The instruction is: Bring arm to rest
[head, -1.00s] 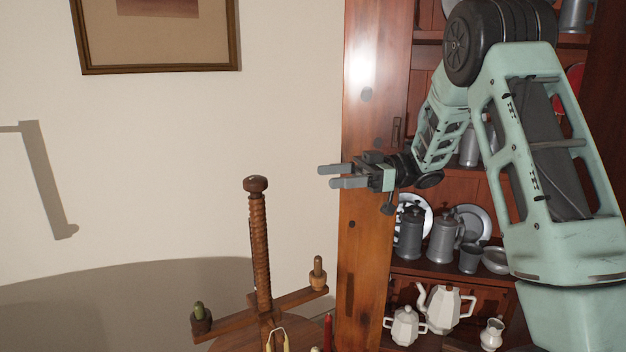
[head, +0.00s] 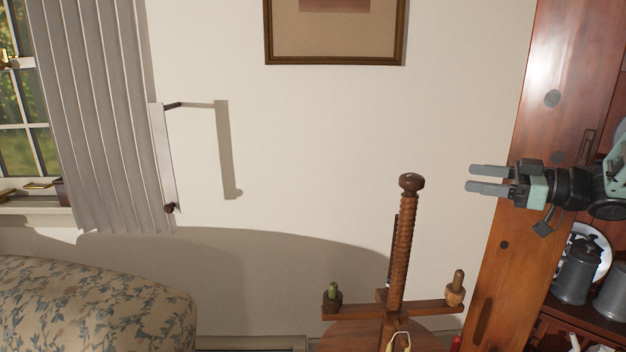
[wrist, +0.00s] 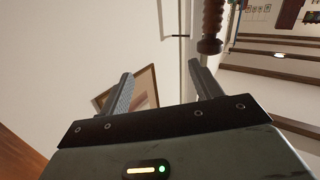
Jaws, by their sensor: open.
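My gripper (head: 488,179) is at the right of the head view, in front of the wooden side of the shelf cabinet. Its two fingers point left and stand apart, with nothing between them. In the wrist view my gripper (wrist: 160,85) also shows open and empty, with the wall and part of a picture frame (wrist: 140,88) beyond it. Most of my arm is out of the head view at the right edge.
A turned wooden post stand (head: 403,245) with small cups on its crossbar stands left of and below the gripper. The cabinet (head: 530,130) holds pewter tankards (head: 577,268). A flowered sofa (head: 90,310), a curtain (head: 95,110) and a framed picture (head: 335,63) are farther left.

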